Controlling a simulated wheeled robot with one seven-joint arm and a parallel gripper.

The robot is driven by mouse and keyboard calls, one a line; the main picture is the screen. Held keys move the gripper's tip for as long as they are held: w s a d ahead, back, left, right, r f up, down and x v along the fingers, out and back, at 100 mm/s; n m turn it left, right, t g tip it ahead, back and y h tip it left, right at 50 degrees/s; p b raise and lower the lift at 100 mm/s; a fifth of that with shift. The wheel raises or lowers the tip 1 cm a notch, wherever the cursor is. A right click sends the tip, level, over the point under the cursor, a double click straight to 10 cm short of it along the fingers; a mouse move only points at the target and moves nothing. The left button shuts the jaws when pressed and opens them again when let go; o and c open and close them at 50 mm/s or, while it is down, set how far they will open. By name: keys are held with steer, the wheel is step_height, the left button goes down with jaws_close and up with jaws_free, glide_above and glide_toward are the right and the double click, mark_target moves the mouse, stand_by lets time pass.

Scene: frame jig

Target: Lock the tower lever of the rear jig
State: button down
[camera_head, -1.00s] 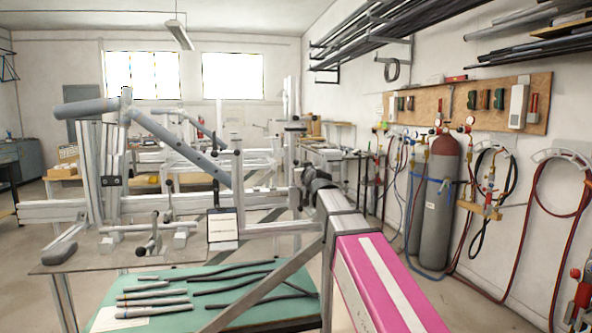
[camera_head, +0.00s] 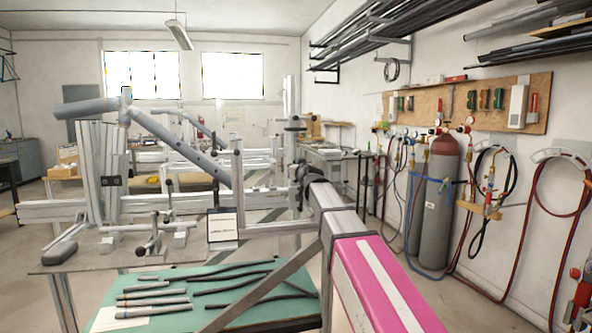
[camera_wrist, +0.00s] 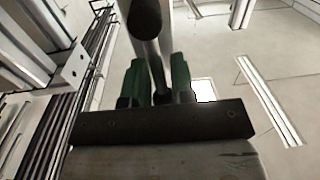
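A dark rod with a thick black round end (camera_wrist: 145,18) passes in front of and between the fingers; I see no clear contact on both sides. I cannot tell whether it is the tower lever. In the head view a tall grey post (camera_head: 290,110) with dark fittings stands behind the near jig; whether it is the rear jig's tower is unclear. My gripper cannot be made out in the head view.
The near jig (camera_head: 60,210) holds a grey bicycle frame tube (camera_head: 180,145). Below it, several dark tubes lie on a green mat (camera_head: 215,278). A pink and grey beam (camera_head: 385,285) fills the front. Gas bottles (camera_head: 437,200) stand by the right wall.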

steer(key=shift+a, duration=0.1)
steer(key=s+a+f+n+h, duration=0.1)
steer(key=a+f+n, duration=0.3)
steer(key=n, duration=1.2)
steer(key=shift+s+a+f+n, duration=0.3)
steer(key=shift+f+n, duration=0.1)
steer(key=shift+f, duration=0.25)
stand_by(0.3)
steer(key=c, duration=1.2)
jaws_free()
